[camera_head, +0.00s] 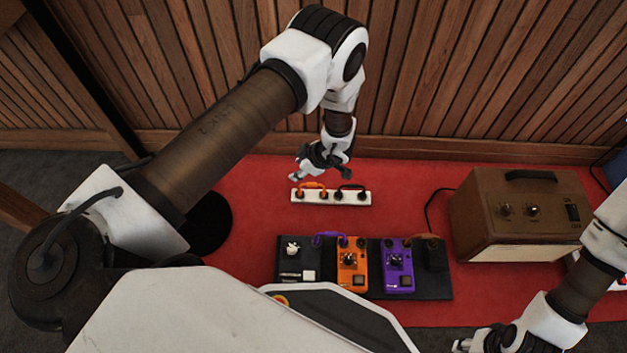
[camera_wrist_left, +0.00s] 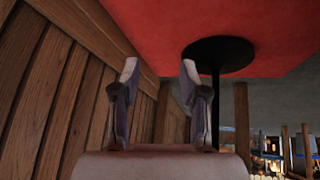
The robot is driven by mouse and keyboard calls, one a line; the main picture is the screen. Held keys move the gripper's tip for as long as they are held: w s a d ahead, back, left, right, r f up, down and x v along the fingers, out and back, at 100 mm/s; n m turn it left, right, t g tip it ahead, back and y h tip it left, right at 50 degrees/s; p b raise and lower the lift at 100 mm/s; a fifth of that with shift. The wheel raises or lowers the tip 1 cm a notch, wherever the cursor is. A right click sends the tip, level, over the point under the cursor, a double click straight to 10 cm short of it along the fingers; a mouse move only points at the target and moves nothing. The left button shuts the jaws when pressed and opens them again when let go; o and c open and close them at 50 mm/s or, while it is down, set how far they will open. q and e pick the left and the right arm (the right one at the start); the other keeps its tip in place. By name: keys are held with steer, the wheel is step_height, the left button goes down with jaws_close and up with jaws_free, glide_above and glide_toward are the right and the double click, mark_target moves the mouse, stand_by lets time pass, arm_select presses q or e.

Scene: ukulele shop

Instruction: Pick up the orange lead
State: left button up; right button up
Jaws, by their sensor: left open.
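The orange lead (camera_head: 313,185) is a short arched cable at the left end of a white strip (camera_head: 324,199). A black lead (camera_head: 350,187) sits at the strip's right end. My left gripper (camera_head: 319,176) is open and empty, just behind and above the strip, apart from the lead as far as I can see. The left wrist view shows its two spread fingers (camera_wrist_left: 159,72) with nothing between them; the orange lead is not in that view. My right gripper (camera_head: 470,345) is partly cut off at the bottom edge, far from the lead.
A black board (camera_head: 435,286) with orange (camera_head: 352,266) and purple (camera_head: 398,267) pedals lies in front of the strip. A brown amplifier (camera_head: 515,215) stands to the right. A wooden wall (camera_head: 430,90) is close behind. A round black base (camera_head: 207,222) stands left; red mat lies bare around the strip.

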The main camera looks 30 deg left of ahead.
mark_target(310, 184)
arm_select(q)
steer(key=w+f+n+b, duration=0.1)
steer(key=f+b, duration=0.2)
steer(key=f, duration=0.1)
steer(key=w+f+n+h+b, duration=0.1)
steer(key=f+b, duration=0.2)
steer(key=f, duration=0.2)
steer(key=w+d+f+n+b, duration=0.1)
steer(key=f+b, duration=0.2)
steer(key=f, duration=0.2)
steer(key=shift+w+d+n, duration=0.1)
steer(key=shift+w+n, duration=0.1)
steer(key=shift+n, duration=0.2)
steer(key=shift+f, duration=0.1)
steer(key=shift+r, duration=0.2)
jaws_close()
arm_select(e)
step_height(310, 184, down, 12)
steer(key=shift+a+f, duration=0.2)
steer(key=shift+f, duration=0.05)
